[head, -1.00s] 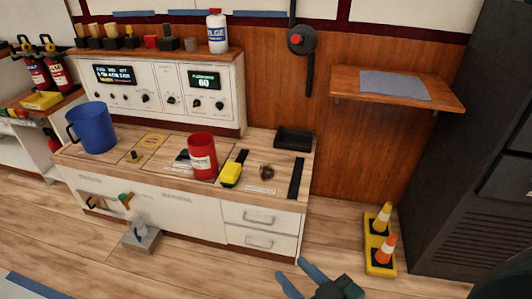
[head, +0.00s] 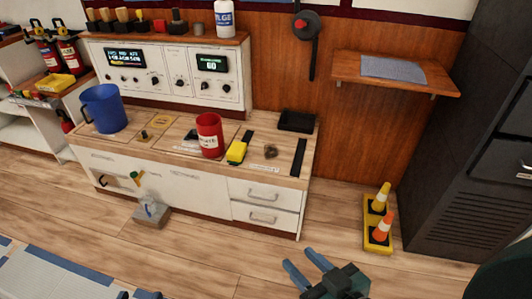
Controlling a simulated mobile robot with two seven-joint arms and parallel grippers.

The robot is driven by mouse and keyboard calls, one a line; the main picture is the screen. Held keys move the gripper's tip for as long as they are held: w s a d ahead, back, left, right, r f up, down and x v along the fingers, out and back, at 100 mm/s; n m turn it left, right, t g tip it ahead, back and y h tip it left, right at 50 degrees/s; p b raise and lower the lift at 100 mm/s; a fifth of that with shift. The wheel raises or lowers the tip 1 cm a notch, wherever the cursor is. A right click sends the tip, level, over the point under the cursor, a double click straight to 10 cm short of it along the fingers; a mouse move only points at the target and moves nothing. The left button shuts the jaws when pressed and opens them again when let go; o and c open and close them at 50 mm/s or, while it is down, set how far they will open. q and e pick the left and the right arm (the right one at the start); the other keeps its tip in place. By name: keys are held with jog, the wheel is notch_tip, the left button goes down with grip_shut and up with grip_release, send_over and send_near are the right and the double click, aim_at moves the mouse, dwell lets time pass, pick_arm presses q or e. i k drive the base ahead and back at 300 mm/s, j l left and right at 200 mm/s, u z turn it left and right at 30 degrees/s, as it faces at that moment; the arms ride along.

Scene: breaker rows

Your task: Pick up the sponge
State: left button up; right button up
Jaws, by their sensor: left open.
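A yellow block that looks like the sponge (head: 236,152) lies on the wooden counter (head: 215,174), just right of a red labelled mug (head: 209,135). A second yellow block (head: 56,82) lies on the side unit at the far left; I cannot tell its kind. My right gripper (head: 304,260) is at the bottom centre, in front of the counter and well short of it. Its two blue fingers are apart with nothing between them. My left gripper (head: 135,294) shows only its blue fingertips at the bottom edge, far from the sponge; the rest is out of frame.
A blue mug (head: 103,108) stands on the counter's left and a black tray (head: 296,121) at its back right. A grey-based object (head: 151,217) stands on the floor before the cabinet. Cones (head: 381,228) stand to the right. Open floor lies before the drawers.

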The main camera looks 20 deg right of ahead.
aim_at(237, 152)
jog(key=i+l+u, duration=0.95)
jog(key=i+l, duration=0.25)
jog(key=l, duration=0.3)
